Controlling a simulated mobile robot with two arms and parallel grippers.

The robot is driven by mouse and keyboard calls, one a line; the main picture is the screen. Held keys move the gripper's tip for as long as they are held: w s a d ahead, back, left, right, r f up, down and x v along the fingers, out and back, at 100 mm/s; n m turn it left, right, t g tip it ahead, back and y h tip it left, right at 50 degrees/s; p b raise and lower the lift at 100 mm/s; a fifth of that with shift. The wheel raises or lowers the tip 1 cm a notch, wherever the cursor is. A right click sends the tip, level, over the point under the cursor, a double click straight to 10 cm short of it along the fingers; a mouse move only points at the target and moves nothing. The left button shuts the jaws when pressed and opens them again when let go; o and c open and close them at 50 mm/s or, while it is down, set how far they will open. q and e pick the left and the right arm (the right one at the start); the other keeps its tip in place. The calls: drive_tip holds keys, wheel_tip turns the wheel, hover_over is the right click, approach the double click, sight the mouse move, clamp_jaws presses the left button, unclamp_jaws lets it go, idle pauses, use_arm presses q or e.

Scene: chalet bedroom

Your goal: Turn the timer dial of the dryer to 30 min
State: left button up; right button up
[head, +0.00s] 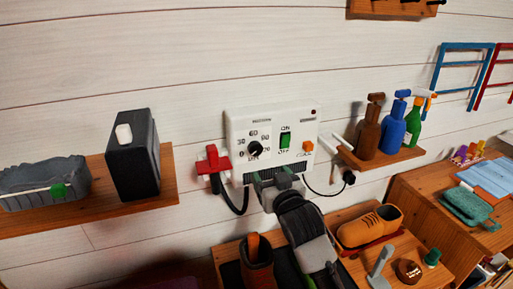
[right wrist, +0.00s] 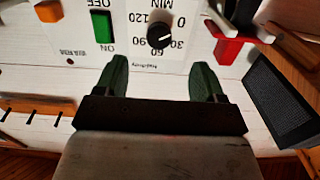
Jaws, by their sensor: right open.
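The dryer (head: 292,122) is a white box on the plank wall, in the middle of the head view. Its black timer dial (head: 254,149) is on the left of its face, with numbers around it. In the right wrist view the dial (right wrist: 160,35) appears upside down, with 30, 60 and 90 legible. A white mark shows on the dial, but I cannot tell surely which number it points at. My right gripper (head: 276,182) is open and empty just below the dryer's face. Its green fingertips (right wrist: 160,68) are apart from the dial. My left gripper is out of view.
A green switch (head: 285,140) and orange button (head: 308,146) sit right of the dial. Shelves hold a black box (head: 133,155) at left and spray bottles (head: 392,126) at right. Shoes (head: 370,226) lie below.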

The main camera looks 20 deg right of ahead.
sight(257, 151)
drive_tip(key=w, duration=0.3)
drive_tip(key=w+p, duration=0.1)
drive_tip(key=w, duration=0.3)
drive_tip(key=w+r+p, duration=0.1)
drive_tip(key=w, duration=0.3)
drive_tip(key=shift+a, duration=0.2)
drive_tip(key=shift+c, duration=0.2)
drive_tip(key=c, duration=0.9)
